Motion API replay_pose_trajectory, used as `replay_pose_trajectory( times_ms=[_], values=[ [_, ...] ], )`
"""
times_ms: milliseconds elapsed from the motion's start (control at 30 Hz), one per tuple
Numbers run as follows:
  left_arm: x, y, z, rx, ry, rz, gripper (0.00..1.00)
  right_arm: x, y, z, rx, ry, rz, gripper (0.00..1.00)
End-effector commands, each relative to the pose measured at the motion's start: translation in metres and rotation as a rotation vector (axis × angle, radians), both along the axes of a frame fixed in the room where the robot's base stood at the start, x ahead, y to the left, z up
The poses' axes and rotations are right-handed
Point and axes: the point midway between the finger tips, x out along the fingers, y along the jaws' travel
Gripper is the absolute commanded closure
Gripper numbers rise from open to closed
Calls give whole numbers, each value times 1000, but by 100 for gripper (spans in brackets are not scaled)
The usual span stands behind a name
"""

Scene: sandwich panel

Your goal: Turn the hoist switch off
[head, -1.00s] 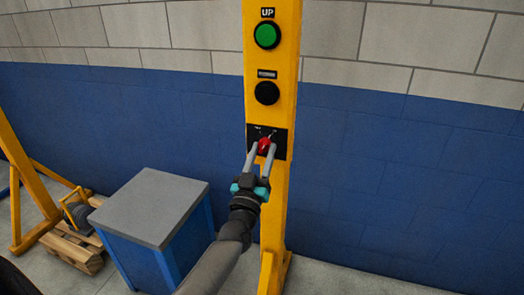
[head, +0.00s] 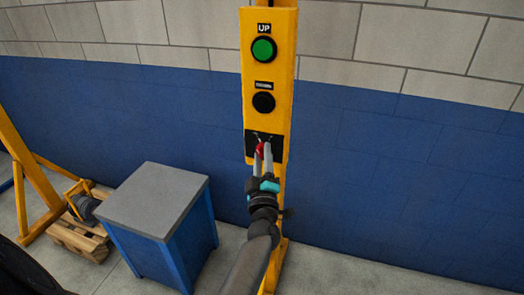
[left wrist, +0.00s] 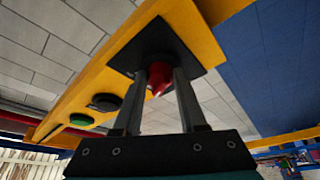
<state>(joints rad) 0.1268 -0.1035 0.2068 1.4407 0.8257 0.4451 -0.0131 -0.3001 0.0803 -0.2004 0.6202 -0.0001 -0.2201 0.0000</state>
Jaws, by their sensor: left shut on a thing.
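The hoist switch is a red knob (head: 260,150) on a black plate (head: 278,147) low on the yellow control panel (head: 284,75). My left gripper (head: 263,156) reaches up from below, its two fingers shut on the red knob. In the left wrist view the red knob (left wrist: 159,77) sits between the two grey fingers (left wrist: 160,90), in front of the black plate (left wrist: 190,45). The fingers partly cover the knob and the marks on the plate. My right gripper is not in view.
Above the switch are a green UP button (head: 263,50) and a black button (head: 263,102). A blue cabinet with a grey top (head: 155,199) stands to the left of the post. The blue wall (head: 400,170) is bare at right.

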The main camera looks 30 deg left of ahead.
Motion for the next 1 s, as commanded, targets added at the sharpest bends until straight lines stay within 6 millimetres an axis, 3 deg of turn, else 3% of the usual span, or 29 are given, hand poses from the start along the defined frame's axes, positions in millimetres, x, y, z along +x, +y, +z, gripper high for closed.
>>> replay_pose_trajectory(
  times_ms=[300,800,833,1000],
  values=[
    [1,-1,1,-105,-23,-2,100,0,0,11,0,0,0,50],
    [1,-1,0,-122,-28,-2,100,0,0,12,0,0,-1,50],
    [0,-1,0,-122,-28,-2,57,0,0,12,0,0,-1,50],
    [0,-1,1,-121,-28,-2,38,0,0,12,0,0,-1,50]
  ],
)
